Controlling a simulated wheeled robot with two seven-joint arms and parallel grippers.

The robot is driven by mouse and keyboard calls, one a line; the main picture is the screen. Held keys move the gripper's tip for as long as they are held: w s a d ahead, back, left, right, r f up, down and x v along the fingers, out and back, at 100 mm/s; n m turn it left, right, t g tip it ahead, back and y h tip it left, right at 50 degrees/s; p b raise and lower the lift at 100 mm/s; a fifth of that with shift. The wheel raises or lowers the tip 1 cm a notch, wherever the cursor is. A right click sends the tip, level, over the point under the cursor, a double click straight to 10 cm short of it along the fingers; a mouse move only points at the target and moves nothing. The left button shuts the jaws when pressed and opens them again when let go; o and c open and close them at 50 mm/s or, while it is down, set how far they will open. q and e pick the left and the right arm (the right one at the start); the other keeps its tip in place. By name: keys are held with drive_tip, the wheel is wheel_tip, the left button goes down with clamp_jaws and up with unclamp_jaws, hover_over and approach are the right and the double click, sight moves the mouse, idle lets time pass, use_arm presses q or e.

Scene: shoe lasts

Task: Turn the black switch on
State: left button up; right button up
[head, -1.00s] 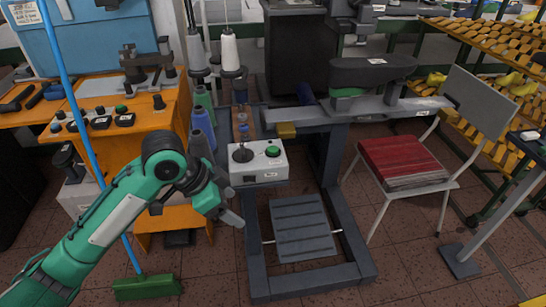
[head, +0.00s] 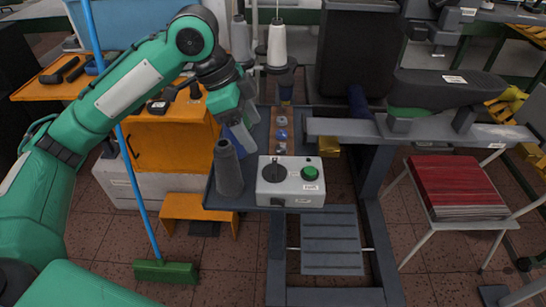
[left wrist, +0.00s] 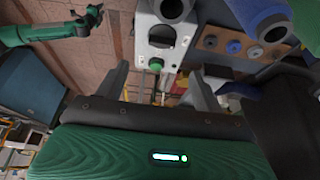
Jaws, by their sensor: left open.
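The black switch (head: 274,172) is a round dark knob on top of a white control box (head: 263,198), at the left of a green button (head: 310,173). It also shows in the left wrist view (left wrist: 162,36), on the box. My left gripper (head: 241,138) is open and empty, above and to the left of the box, apart from the switch. In the left wrist view its two fingers (left wrist: 160,92) stand wide apart, with the green button between them farther off. What seems to be my right gripper (left wrist: 93,17) shows small at the upper left of that view.
A dark grey cone (head: 228,170) stands close to the box's left side. A wooden strip with round dials (head: 281,120) lies behind the box. A broom (head: 165,271) stands at the left.

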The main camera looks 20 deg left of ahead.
sight(274, 166)
use_arm(q)
drive_tip(key=b+x, duration=0.1)
drive_tip(key=x, duration=1)
drive_tip(key=shift+w, duration=0.2)
drive_tip(key=shift+f, duration=0.1)
use_arm(e)
drive_tip(key=r, duration=0.1)
drive_tip(key=w+r, duration=0.1)
drive_tip(key=r, duration=0.1)
drive_tip(key=shift+w+a, duration=0.25)
drive_tip(key=shift+w, duration=0.05)
use_arm(q)
drive_tip(key=c, duration=0.9)
drive_tip(key=shift+c, duration=0.5)
use_arm(e)
drive_tip(key=shift+s, duration=0.15)
